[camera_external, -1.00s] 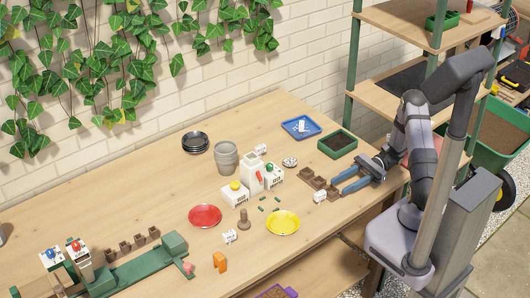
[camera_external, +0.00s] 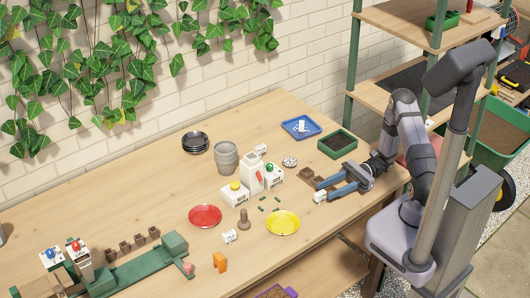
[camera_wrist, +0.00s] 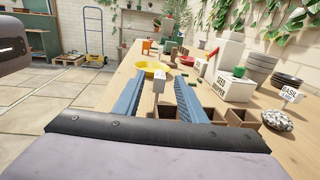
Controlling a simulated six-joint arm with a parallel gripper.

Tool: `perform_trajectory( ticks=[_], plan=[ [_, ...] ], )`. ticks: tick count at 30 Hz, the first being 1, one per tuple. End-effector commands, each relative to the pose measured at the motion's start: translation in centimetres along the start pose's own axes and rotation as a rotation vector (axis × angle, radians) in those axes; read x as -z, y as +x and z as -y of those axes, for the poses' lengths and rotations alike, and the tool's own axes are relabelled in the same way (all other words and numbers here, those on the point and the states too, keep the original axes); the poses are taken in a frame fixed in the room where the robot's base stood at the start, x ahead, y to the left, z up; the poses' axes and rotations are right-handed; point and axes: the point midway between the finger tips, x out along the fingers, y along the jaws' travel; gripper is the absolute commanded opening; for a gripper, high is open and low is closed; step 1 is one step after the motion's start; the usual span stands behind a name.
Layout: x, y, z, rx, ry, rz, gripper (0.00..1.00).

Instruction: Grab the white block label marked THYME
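A small white block label (camera_external: 320,196) stands on the table near the front edge, by my fingertips. It also shows in the wrist view (camera_wrist: 159,83), upright between the two blue fingers. The marking on it is too small to read. My gripper (camera_external: 325,191) is open and low over the table; in the wrist view (camera_wrist: 159,78) a gap shows on each side of the block. Another white label (camera_external: 230,236) stands farther left, and one (camera_external: 261,149) stands at the back. A label reading BASIL (camera_wrist: 291,95) is at the right in the wrist view.
Brown peat pots (camera_wrist: 240,115) lie just right of my fingers. A green tray of soil (camera_external: 337,144) and blue tray (camera_external: 301,128) are behind. The table's front edge is close.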

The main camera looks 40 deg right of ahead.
Motion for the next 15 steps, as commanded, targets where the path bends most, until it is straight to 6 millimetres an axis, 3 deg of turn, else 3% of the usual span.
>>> perform_trajectory(
  ticks=[5, 13, 15],
  plan=[
    [0.0, 1.5, -0.1, -0.001, 0.001, -0.001, 0.38],
    [0.1, 1.6, 0.0, 0.001, 0.0, -0.001, 0.38],
    [0.1, 1.6, 0.0, 0.001, 0.0, -0.001, 0.21]
  ],
)
